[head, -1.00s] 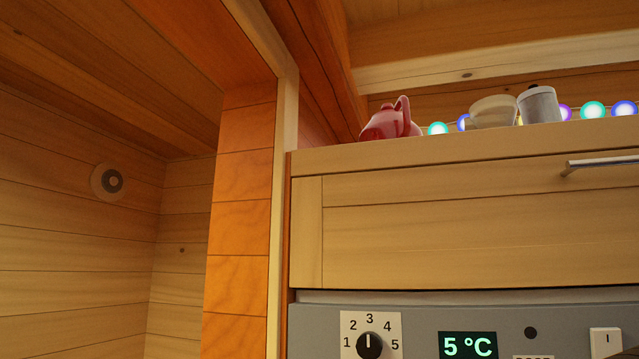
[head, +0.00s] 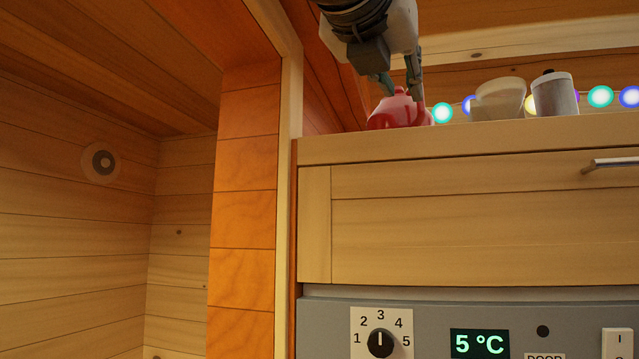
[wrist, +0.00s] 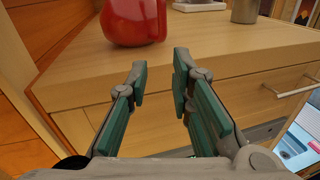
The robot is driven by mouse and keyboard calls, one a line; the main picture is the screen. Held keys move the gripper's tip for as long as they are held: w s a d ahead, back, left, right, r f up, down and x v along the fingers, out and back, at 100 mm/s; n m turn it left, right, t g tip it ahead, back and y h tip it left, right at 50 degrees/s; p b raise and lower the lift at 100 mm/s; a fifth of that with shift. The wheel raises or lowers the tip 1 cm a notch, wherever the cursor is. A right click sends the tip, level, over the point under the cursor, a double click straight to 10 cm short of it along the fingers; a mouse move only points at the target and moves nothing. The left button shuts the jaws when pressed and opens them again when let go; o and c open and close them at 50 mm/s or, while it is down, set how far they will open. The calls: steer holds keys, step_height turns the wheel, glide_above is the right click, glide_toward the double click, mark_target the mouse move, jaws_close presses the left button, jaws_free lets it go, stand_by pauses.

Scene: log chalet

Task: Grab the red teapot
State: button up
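The red teapot (head: 397,112) stands on top of the wooden cabinet, near its left end, in the head view. My gripper (head: 402,92) hangs in front of its upper part there, hiding some of the lid and handle. In the wrist view the teapot (wrist: 134,22) is at the top, cut off by the frame edge. My gripper (wrist: 161,72) shows two green-grey fingers apart, with nothing between them. The teapot's rounded base lies beyond the fingertips, slightly to the left, and rests on the wood.
A pale cup (head: 499,100) and a grey lidded canister (head: 554,94) stand to the teapot's right. Coloured lights (head: 600,97) glow behind them. The cabinet's wooden front (head: 430,220) has a metal handle. A wooden wall post (head: 284,200) borders the cabinet's left side.

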mark_target(422, 118)
steer(key=shift+n+h, duration=0.3)
steer(key=w+d, duration=0.1)
steer(key=w, duration=0.1)
steer(key=w+d+r, duration=0.1)
steer(key=w+d, duration=0.1)
steer(key=w+d+r, duration=0.1)
steer(key=w, duration=0.1)
steer(key=shift+w+d+p, duration=0.2)
steer(key=shift+w+p, duration=0.1)
steer(key=shift+w, duration=0.1)
steer(key=w+d, duration=0.1)
steer(key=w+d+r+p, duration=0.1)
steer(key=w, duration=0.1)
steer(key=shift+w+d, duration=0.1)
steer(key=shift+d, duration=0.1)
steer(key=shift+w+d+f, duration=0.1)
steer(key=shift+w+d, duration=0.15)
steer(key=shift+w, duration=0.3)
jaws_close()
